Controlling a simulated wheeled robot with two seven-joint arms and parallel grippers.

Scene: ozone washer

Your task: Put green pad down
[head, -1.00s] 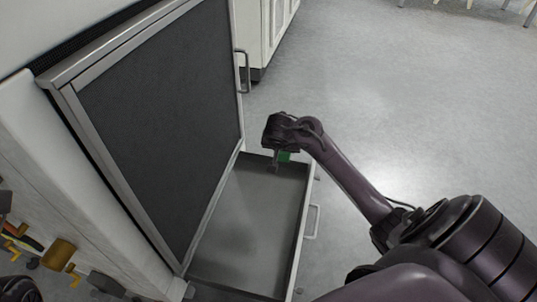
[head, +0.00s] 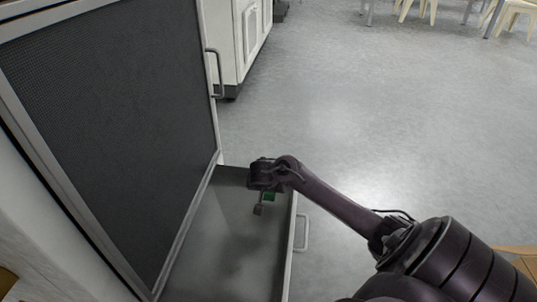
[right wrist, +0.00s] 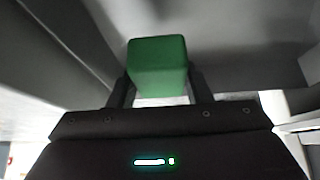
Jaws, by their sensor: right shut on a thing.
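The green pad (right wrist: 157,66) is a small block held between the two fingers of my right gripper (right wrist: 160,90) in the right wrist view. In the head view my right gripper (head: 264,201) hangs over the far end of an open grey drawer (head: 215,235), and a bit of the green pad (head: 270,197) shows beside its fingers. The pad looks to be above the drawer floor; I cannot tell the exact gap. My left gripper is not in view.
A tall cabinet with a dark mesh panel (head: 115,120) rises along the drawer's left side. The drawer has a metal handle (head: 301,232) on its right front. A white cabinet (head: 240,45) stands behind.

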